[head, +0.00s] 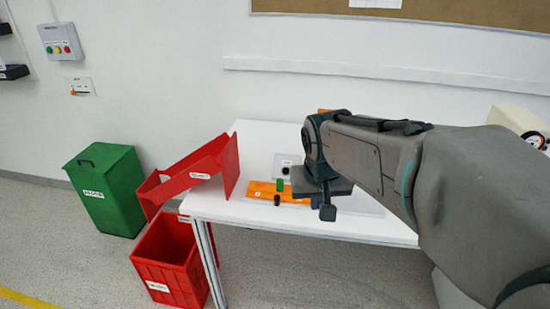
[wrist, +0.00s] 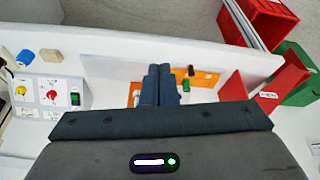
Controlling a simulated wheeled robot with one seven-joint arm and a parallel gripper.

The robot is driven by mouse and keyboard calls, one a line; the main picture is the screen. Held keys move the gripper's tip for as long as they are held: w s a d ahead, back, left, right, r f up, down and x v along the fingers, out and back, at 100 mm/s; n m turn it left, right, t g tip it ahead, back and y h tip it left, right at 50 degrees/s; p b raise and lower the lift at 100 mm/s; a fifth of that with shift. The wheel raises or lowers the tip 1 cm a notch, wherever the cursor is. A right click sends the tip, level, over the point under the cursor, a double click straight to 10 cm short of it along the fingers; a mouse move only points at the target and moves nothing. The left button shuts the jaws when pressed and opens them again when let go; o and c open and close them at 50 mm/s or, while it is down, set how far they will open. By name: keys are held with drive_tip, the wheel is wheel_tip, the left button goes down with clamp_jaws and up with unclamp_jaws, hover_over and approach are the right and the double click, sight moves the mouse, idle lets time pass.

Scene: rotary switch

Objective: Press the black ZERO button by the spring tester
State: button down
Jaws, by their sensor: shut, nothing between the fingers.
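An orange fixture (head: 262,191) lies on the white table (head: 212,203), with a green cylinder (head: 280,184) and a black knob (head: 277,200) on it. The fixture also shows in the wrist view (wrist: 201,79). Behind it is a small pale box (head: 284,160) with a dark spot (head: 285,170) that could be a button; its label is too small to read. I cannot tell which piece is the spring tester. My gripper (head: 327,213) is over the table, right of the fixture. In the wrist view its fingers (wrist: 158,72) are together and empty.
A red tilted tray (head: 207,168) stands at the table's left end. A red crate (head: 168,265) and a green bin (head: 105,190) stand on the floor. The wrist view shows a panel with knobs (wrist: 50,92), a blue cylinder (wrist: 25,58) and a tan block (wrist: 50,55).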

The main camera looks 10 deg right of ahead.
sight(286, 171)
drive_tip(key=w+a+f+m+t+b, duration=0.1)
drive_tip(key=w+f+b, duration=0.2)
drive_tip(key=w, duration=1.1)
drive_tip(key=w+a+f+m+t+h+b, duration=0.1)
drive_tip(key=w+f+b, duration=0.3)
drive_tip(key=w, duration=1)
drive_tip(key=shift+w+a+m, duration=0.3)
drive_tip(key=shift+w+a, duration=0.1)
drive_tip(key=shift+f, duration=0.2)
drive_tip(key=x, duration=0.9)
drive_tip(key=w+x, duration=0.1)
drive_tip(key=x, duration=0.3)
drive_tip(key=shift+w+d, duration=0.1)
drive_tip(key=shift+d, duration=0.2)
drive_tip(key=shift+f, duration=0.1)
